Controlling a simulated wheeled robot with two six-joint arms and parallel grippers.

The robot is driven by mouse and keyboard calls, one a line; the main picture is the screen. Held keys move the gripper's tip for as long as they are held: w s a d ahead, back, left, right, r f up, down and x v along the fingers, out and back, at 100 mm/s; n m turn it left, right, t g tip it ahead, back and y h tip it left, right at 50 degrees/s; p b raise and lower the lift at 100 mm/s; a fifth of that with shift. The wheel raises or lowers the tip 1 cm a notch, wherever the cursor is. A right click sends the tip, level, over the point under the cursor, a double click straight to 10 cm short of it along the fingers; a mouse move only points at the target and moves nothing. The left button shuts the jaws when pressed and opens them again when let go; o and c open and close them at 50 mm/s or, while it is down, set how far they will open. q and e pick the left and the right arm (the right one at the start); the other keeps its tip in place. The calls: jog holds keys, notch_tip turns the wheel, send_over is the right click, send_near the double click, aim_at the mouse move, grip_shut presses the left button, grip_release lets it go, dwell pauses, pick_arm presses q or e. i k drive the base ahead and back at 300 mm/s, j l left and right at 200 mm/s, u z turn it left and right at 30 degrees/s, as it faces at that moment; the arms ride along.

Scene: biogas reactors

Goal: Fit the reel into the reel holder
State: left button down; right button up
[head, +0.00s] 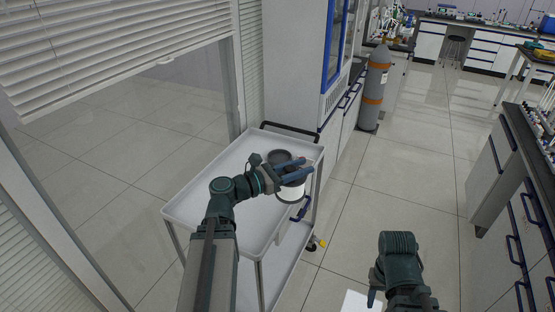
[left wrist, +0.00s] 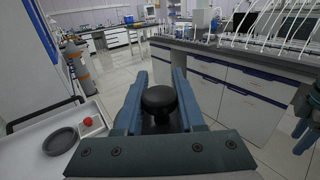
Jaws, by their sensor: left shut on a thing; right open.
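My left gripper (head: 302,170) is shut on a short white cylinder (head: 291,192), which looks like the reel. I hold it near the right edge of the white cart's top. In the left wrist view a black round knob or hub (left wrist: 158,101) shows between the two blue fingers; the rest of the held thing is hidden. A dark round dish-like piece (head: 279,156), perhaps the reel holder, lies on the cart behind the gripper. It shows fully in the left wrist view (left wrist: 61,140), apart from the held thing. My right gripper (head: 373,297) is partly seen low in view, open and empty.
The white cart (head: 222,177) has a raised rim and a dark handle at its far end. A small red round thing (left wrist: 88,121) sits beside the dish. A grey gas cylinder (head: 374,88) stands beyond. A bench with drawers (head: 510,190) is at right, with clear floor between.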

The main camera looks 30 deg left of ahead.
aim_at(280, 158)
jog(key=i+l+u, duration=0.6)
jog(key=i+l, duration=0.15)
jog(key=l, duration=0.2)
jog(key=i+l+u, duration=0.15)
jog(key=i+l, duration=0.4)
